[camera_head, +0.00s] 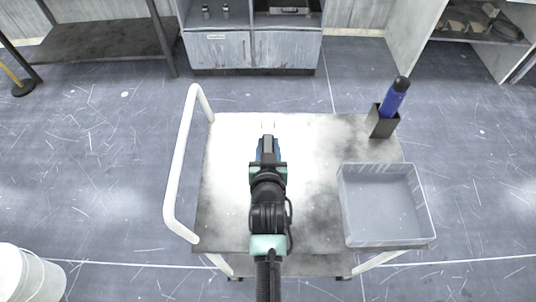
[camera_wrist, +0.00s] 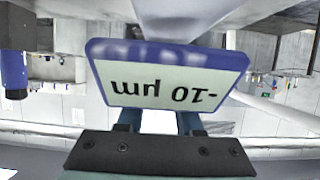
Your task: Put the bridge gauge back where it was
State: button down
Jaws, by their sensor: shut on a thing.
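The bridge gauge (camera_wrist: 165,78) fills the middle of the wrist view. It has a blue rim and a pale display face reading "-10 µm", upside down in the picture. My gripper (camera_wrist: 160,122) is shut on it, with the fingers partly hidden behind the display. In the head view my gripper (camera_head: 267,142) is over the left-middle part of the white-grey cart top (camera_head: 325,140). The gauge is mostly hidden there by my gripper; small pale parts show just beyond the fingertips. I cannot tell whether it touches the cart top.
A grey open bin (camera_head: 385,205) sits at the cart's right front, looking empty. A white handle rail (camera_head: 180,160) rises on the left. Cabinets (camera_head: 252,50) stand beyond.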

jog(key=shift+f, duration=1.75)
jog(key=shift+f, duration=0.2)
jog(key=c, duration=0.6)
grip_release()
jog(key=shift+o, duration=0.2)
